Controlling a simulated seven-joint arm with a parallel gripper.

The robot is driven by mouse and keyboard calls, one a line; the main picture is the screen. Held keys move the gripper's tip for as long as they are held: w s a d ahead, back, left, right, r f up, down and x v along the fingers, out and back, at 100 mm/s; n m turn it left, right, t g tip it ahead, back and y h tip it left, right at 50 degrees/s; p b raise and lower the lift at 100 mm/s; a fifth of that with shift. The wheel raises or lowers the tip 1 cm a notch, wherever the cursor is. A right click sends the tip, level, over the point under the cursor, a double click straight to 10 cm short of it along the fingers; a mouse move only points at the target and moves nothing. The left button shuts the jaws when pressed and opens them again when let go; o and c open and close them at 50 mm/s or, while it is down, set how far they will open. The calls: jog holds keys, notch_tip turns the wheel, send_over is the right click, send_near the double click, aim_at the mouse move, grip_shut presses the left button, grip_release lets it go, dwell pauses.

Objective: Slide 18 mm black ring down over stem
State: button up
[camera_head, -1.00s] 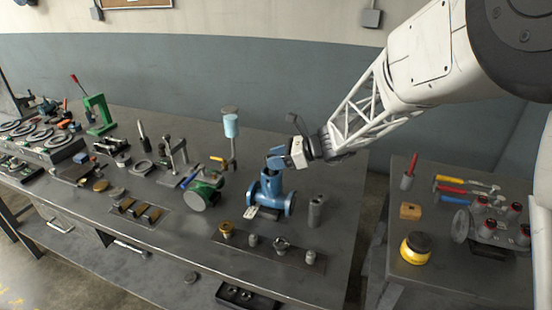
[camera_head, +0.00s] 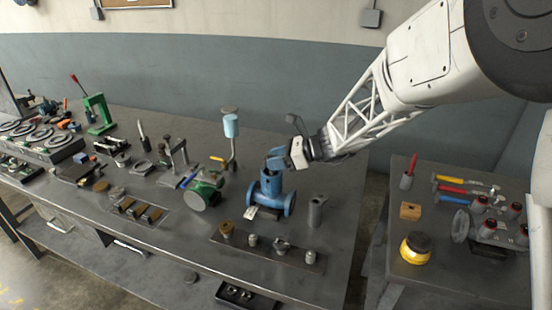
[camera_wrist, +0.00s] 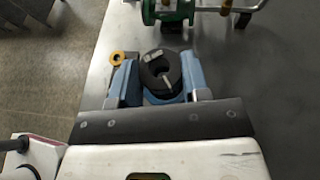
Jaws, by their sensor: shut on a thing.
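A blue valve body (camera_head: 271,196) with flanged ends stands upright on the bench in the head view. My gripper (camera_head: 274,162) is directly above its top, with its blue fingers close to the body. In the wrist view, my gripper (camera_wrist: 161,78) is shut on a black ring (camera_wrist: 158,66), one blue finger on each side. A thin grey piece, perhaps the stem, shows at the ring's opening. I cannot tell whether the ring is around the stem. Blue valve surface shows just under the ring. The fingers hide the ring in the head view.
A green valve (camera_head: 205,192) lies left of the blue one. A grey cylinder (camera_head: 316,211) stands to its right. A dark strip (camera_head: 267,251) with several small fittings lies in front. A yellow ring-shaped part (camera_wrist: 117,58) shows left of the fingers in the wrist view.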

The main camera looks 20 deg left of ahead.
jog(key=shift+f, duration=0.95)
jog(key=o, duration=0.7)
jog(key=shift+o, duration=1.1)
jog(key=shift+r, duration=3.5)
jog(key=shift+d, duration=0.1)
